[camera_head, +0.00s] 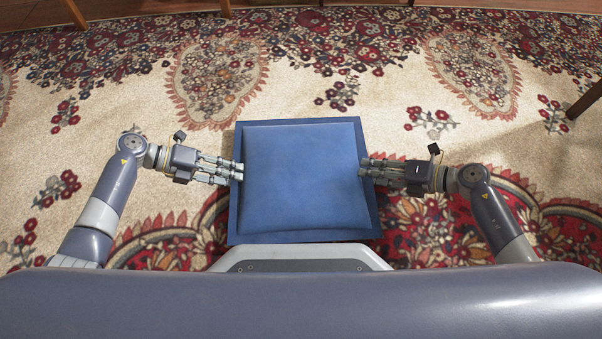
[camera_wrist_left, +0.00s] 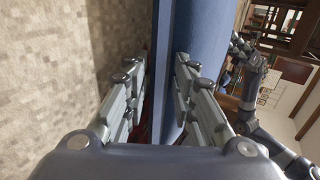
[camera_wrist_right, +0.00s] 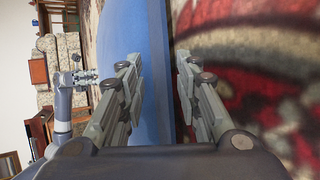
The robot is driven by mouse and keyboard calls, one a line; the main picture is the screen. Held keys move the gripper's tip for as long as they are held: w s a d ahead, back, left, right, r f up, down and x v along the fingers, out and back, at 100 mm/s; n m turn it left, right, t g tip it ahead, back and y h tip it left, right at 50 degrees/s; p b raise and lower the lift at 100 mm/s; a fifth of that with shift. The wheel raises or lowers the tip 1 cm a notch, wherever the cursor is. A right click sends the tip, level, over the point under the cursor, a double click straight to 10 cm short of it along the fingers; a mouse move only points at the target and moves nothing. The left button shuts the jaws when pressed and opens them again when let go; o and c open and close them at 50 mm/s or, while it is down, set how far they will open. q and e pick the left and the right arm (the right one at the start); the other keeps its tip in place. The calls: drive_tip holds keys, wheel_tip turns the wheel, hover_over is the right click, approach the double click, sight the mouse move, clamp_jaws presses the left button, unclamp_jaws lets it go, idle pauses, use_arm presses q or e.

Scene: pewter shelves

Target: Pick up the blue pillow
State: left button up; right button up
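The blue pillow (camera_head: 302,175) is square, with a raised middle and a flat darker border, in the middle of the head view. My left gripper (camera_head: 238,171) is at its left side. In the left wrist view, the fingers (camera_wrist_left: 161,62) are apart, one on each side of the pillow's edge (camera_wrist_left: 165,25). My right gripper (camera_head: 364,168) is at the right side. In the right wrist view, its fingers (camera_wrist_right: 160,58) are also apart on either side of the pillow's edge (camera_wrist_right: 158,25). A firm grip does not show on either side. The pillow's underside is hidden in the head view.
A patterned red and cream rug (camera_head: 480,80) covers the floor around the pillow. A dark wooden leg (camera_head: 584,98) stands at the far right, and more wooden legs (camera_head: 75,12) show along the top. The rug beyond the pillow is clear.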

use_arm(q)
clamp_jaws()
use_arm(e)
clamp_jaws()
use_arm(q)
drive_tip(key=shift+r, duration=0.15)
use_arm(e)
drive_tip(key=shift+r, duration=0.1)
